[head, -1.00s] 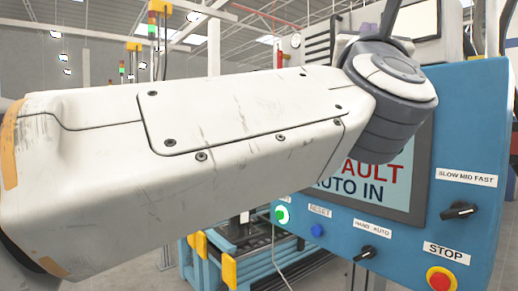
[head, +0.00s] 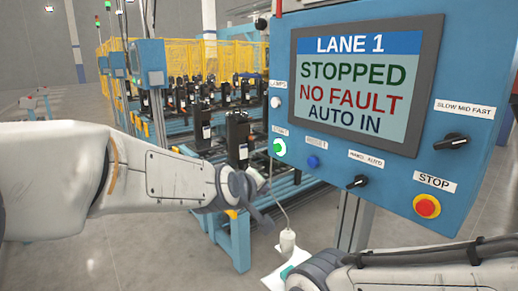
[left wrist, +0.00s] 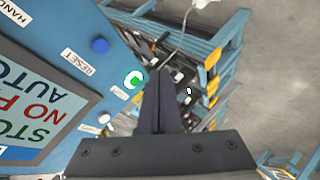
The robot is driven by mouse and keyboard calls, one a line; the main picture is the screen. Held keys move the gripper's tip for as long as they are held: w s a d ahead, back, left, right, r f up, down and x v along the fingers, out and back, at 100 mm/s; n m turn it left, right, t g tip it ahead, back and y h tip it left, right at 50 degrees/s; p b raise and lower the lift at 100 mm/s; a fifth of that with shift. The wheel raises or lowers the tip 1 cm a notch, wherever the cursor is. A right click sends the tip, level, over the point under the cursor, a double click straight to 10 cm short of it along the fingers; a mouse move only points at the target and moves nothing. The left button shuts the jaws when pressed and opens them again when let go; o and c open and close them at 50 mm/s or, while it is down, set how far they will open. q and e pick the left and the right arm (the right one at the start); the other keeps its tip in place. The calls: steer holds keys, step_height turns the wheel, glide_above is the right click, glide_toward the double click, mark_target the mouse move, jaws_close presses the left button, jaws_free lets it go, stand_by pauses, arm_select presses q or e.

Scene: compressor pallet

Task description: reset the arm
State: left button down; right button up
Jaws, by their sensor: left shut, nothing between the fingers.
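My left arm reaches in from the left in the head view. My left gripper (head: 266,218) is dark, shut and empty, in front of the lower left of the blue control panel (head: 465,185). In the left wrist view its fingers (left wrist: 161,75) are together, just right of the lit green button (left wrist: 134,79) in the picture. The green button (head: 279,147) also shows in the head view, above the gripper. My right arm comes in at the lower right; its dark wrist (head: 320,266) shows, but I cannot make out its fingers.
The screen (head: 350,85) reads LANE 1, STOPPED, NO FAULT, AUTO IN. A blue RESET button (head: 313,161), black switch (head: 357,182) and red stop button (head: 427,206) are below it. A white object (head: 287,241) is at a cable's end. A conveyor (head: 232,225) with dark units stands behind.

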arm_select(q)
steer(key=s+a+f+m+g+y, duration=0.5)
steer(key=s+a+f+m+g, duration=0.3)
steer(key=s+a+f, duration=1.25)
steer(key=s+d+m+g+h+b, duration=0.1)
steer(key=s+d+m+g+b, duration=0.2)
steer(key=s+d+m, duration=0.3)
steer(key=s+d+b, duration=0.1)
steer(key=s+d, duration=0.4)
steer(key=d, duration=0.4)
steer(key=shift+s+r, duration=0.2)
steer(key=shift+r, duration=0.15)
